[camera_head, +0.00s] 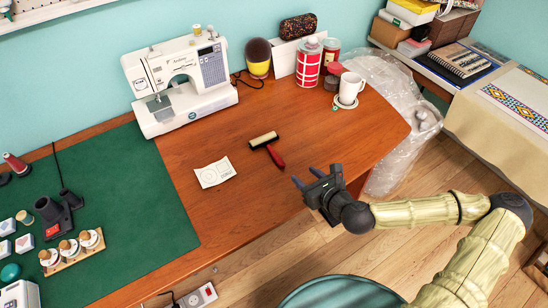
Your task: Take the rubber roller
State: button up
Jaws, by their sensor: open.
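The rubber roller (264,141) lies on the bare wooden part of the table (366,135). It has a pale cylinder at the upper left and a red handle pointing down to the right. My gripper (306,176) is open and empty near the table's front edge. Its fingers point left, to the right of and slightly below the red handle, apart from it. My arm reaches in from the lower right.
A white paper (215,173) lies left of the roller. A green mat (115,205) covers the table's left. A teal seat (340,292) stands in front. Table around the roller is clear.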

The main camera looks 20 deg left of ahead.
jog(key=shift+w+a+f+b, duration=0.4)
jog(key=shift+a+f+b, duration=0.2)
jog(key=shift+b, duration=1.45)
send_near(278, 158)
jog(key=x, duration=0.5)
jog(key=shift+w+r, duration=0.15)
jog(key=shift+w, duration=0.25)
jog(key=x, duration=0.5)
jog(key=shift+s+a+f, duration=0.15)
jog(key=shift+s+f, duration=0.05)
jog(key=shift+f, duration=0.1)
jog(key=c, duration=1)
